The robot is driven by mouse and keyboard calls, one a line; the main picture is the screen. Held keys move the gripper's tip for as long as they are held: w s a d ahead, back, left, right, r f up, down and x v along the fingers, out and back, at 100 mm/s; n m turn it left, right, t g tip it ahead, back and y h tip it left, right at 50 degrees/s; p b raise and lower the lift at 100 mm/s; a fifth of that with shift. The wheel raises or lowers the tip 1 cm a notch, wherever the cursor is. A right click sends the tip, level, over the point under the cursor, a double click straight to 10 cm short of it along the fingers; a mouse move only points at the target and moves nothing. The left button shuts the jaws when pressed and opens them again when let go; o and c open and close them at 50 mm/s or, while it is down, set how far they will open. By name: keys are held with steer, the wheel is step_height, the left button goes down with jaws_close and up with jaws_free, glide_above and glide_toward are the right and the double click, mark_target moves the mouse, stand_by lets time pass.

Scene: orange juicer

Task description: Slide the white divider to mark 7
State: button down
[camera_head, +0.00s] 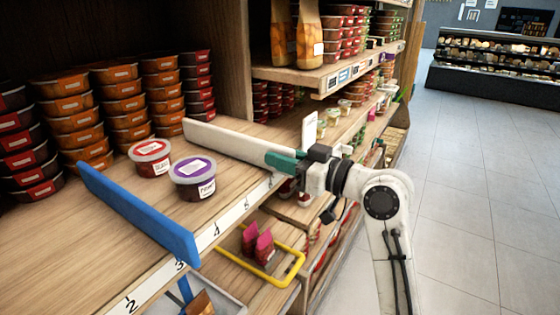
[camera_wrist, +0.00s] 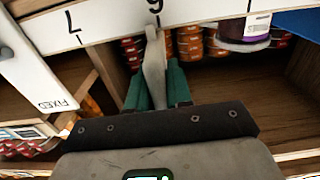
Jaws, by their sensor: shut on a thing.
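The white divider (camera_head: 225,139) stands on edge across the wooden shelf in the head view, its near end at the shelf's front edge. My gripper (camera_head: 283,162), with green fingers, is shut on that near end. In the wrist view the gripper (camera_wrist: 156,88) holds the divider's pale end (camera_wrist: 154,68) between its fingers, in line with mark 6 (camera_wrist: 155,14) on the white number strip. Mark 7 (camera_wrist: 72,25) lies to the left of the divider there, one mark away. My gripper hides the strip beyond mark 5 in the head view.
A blue divider (camera_head: 137,214) stands near mark 3. A red-lidded tub (camera_head: 150,157) and a purple-lidded tub (camera_head: 194,178) stand between the dividers. A white panel marked FIXED (camera_wrist: 40,75) lies past mark 7. A yellow frame (camera_head: 290,270) is below the shelf.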

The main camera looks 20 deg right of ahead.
steer(key=w+d+b, duration=0.3)
steer(key=w+d, duration=0.1)
steer(key=d, duration=0.2)
steer(key=shift+w, duration=0.15)
steer(key=shift+d+r, duration=0.1)
steer(key=c, duration=1.1)
jaws_free()
steer(key=shift+w+d, duration=0.1)
steer(key=shift+w, duration=0.05)
steer(key=b+v, duration=0.2)
steer(key=v, duration=0.9)
steer(key=shift+b, duration=0.3)
